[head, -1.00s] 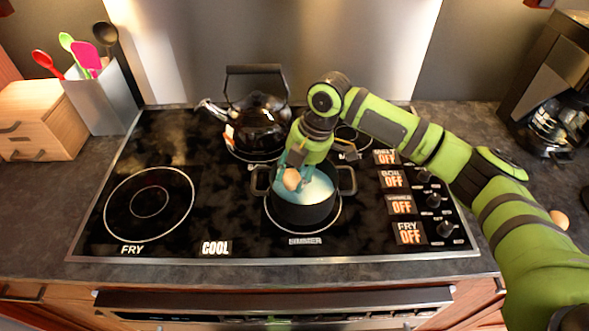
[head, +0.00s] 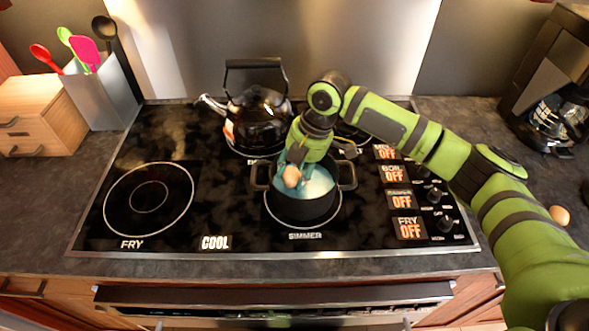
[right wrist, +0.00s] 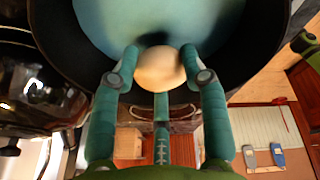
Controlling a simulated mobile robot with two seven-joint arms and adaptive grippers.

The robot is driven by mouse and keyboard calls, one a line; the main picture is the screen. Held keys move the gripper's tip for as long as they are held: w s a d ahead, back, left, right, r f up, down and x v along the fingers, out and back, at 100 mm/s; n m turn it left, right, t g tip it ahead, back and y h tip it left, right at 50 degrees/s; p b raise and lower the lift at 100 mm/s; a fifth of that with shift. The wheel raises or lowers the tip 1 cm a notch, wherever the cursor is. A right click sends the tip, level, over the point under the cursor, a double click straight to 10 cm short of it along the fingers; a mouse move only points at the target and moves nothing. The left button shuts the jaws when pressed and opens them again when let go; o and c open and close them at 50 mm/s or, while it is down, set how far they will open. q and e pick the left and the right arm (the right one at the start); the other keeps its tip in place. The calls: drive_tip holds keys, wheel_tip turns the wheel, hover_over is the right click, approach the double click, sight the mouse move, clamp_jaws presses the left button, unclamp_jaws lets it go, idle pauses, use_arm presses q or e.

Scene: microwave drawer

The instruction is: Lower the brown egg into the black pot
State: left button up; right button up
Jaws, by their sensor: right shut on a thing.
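The black pot (head: 305,208) stands on the front right burner marked simmer, with pale blue liquid inside. My right gripper (head: 291,172) is shut on the brown egg (head: 291,177) and holds it within the left part of the pot's opening. In the right wrist view, the teal fingers (right wrist: 160,68) press the egg (right wrist: 160,69) from both sides, with the pot's dark rim (right wrist: 60,40) and liquid beyond it. I cannot tell whether the egg touches the liquid. My left gripper is not in view.
A black kettle (head: 257,118) stands just behind the pot. Knobs with labels reading off (head: 405,200) are to its right. Another egg (head: 559,215) lies on the right counter. A utensil holder (head: 104,95) stands at the far left. The front left burner (head: 150,198) is bare.

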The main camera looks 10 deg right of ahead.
sight(294, 193)
drive_tip(key=shift+f+b, duration=0.9)
drive_tip(key=shift+f, duration=1.45)
idle(0.7)
drive_tip(key=o, duration=0.8)
drive_tip(key=shift+c, duration=0.2)
